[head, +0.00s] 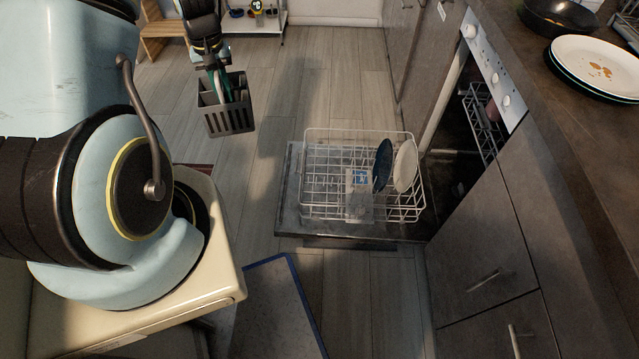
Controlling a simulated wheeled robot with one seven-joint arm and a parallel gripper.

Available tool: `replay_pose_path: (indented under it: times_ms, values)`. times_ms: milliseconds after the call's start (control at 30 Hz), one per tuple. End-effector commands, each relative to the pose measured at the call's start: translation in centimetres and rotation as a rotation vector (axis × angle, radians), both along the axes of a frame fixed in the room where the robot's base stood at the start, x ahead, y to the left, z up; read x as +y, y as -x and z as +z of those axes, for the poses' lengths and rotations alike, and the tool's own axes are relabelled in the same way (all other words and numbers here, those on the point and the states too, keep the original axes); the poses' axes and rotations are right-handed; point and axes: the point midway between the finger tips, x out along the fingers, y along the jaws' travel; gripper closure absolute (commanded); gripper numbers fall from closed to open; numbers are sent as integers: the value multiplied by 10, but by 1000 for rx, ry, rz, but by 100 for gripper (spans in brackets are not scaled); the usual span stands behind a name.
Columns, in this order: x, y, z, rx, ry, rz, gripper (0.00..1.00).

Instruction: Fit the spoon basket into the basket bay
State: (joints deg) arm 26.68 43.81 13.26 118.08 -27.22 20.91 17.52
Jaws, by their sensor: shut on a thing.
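The spoon basket (226,113) is a dark grey slotted box with an open top, in the upper left middle of the head view. My gripper (217,82) is above it and shut on it, holding it up in the air, roughly upright. The exact contact of the fingers is partly hidden. The white wire dishwasher rack (325,168) rests on the lowered door, to the right of and below the basket in the picture. A pale panel with a blue mark (358,190) shows in the rack's front middle; I cannot tell whether it is the basket bay.
A blue plate (382,165) and a white plate (405,166) stand in the rack's right side. The open dishwasher door (289,205) lies low over the floor. Drawers and a counter (590,140) with plates (598,66) border the right. Floor between basket and rack is clear.

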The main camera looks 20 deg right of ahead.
Motion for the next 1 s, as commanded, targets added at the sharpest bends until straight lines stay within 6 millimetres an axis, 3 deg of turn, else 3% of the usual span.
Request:
replay_pose_path:
  times_ms: [33,500,700,1000]
  values:
    - [-16,4,-28,0,1,-23,100]
    - [-139,61,-164,2,8,-185,100]
    - [-174,86,-204,2,9,-235,100]
    - [-204,112,-239,4,12,-281,100]
